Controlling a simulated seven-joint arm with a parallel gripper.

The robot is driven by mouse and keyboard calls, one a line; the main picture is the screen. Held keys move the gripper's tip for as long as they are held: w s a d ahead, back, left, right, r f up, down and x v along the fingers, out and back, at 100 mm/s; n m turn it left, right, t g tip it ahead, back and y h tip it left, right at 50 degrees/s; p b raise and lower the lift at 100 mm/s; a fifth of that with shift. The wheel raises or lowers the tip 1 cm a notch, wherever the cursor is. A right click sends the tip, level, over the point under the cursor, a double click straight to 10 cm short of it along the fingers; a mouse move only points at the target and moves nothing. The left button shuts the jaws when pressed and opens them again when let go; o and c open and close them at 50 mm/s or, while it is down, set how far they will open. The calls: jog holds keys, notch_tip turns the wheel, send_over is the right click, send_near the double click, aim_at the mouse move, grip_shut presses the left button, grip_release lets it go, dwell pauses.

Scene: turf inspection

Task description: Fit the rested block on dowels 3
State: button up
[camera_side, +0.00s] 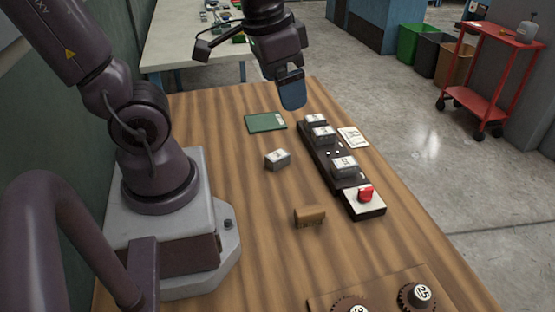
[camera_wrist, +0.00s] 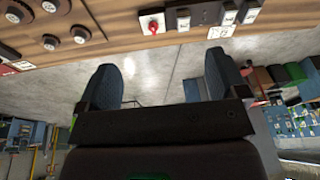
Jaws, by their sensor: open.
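A loose grey-white block (camera_side: 277,159) rests on the wooden table, left of a long black base strip (camera_side: 330,154). Several similar blocks sit on the strip: two close together at its far end (camera_side: 321,133) and one nearer the front (camera_side: 344,167). Small pale dowels seem to show in the gap between them; their numbers are too small to read. My gripper (camera_side: 291,92) hangs above the table's far end, apart from the block. In the wrist view my gripper (camera_wrist: 165,75) has its two blue fingers wide apart with nothing between them.
A white box with a red knob (camera_side: 365,195) sits at the strip's near end. A brown piece (camera_side: 310,216), a green booklet (camera_side: 265,122) and a white card (camera_side: 353,138) lie on the table. A board with round dials (camera_side: 417,297) is in front. Free wood surrounds the loose block.

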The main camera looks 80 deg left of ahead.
jog(key=w+a+f+m+g+y, duration=0.2)
jog(key=a+f+m+g, duration=0.1)
jog(key=a+f, duration=0.4)
jog(key=m+g+y, duration=0.2)
jog(key=m, duration=0.9)
send_near(278, 155)
jog(key=shift+h, duration=0.3)
jog(key=x, duration=0.4)
jog(key=shift+s+a+f, duration=0.15)
jog(key=shift+s+f, duration=0.05)
jog(key=shift+f, duration=0.05)
jog(key=shift+t, duration=0.3)
jog(key=shift+x, duration=2.95)
jog(key=shift+a+r, duration=0.1)
jog(key=shift+a, duration=0.05)
jog(key=c, duration=1.1)
